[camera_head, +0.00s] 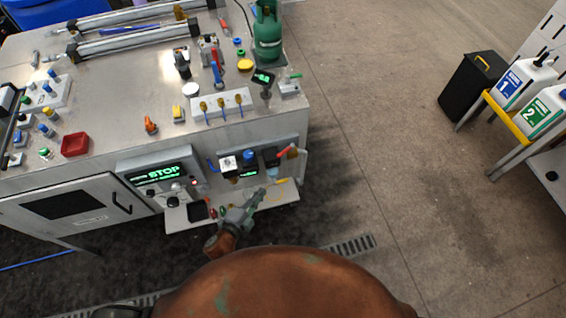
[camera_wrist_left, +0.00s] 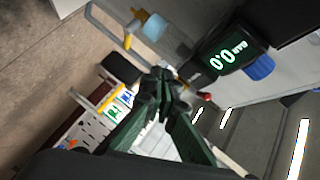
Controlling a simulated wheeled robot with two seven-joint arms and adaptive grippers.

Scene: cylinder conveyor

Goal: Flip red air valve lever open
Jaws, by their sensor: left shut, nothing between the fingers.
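The red lever (camera_head: 284,153) sits on a small valve at the right end of the bench front, beside a pressure unit with a small green display (camera_head: 249,172). My left gripper (camera_head: 262,192) is just below and left of the lever, apart from it, over the low shelf. Its fingers are shut and empty; they also show in the left wrist view (camera_wrist_left: 160,82). There a display reading 0.0 bar (camera_wrist_left: 229,58) is close by, with a blue knob (camera_wrist_left: 260,67) next to it. I cannot clearly make out the lever in that view. My right gripper is not in view.
The low shelf (camera_head: 288,190) juts out under the panel. A control box reading STOP (camera_head: 160,174) is left of the pressure unit. A green gas bottle (camera_head: 267,38) stands on the bench top.

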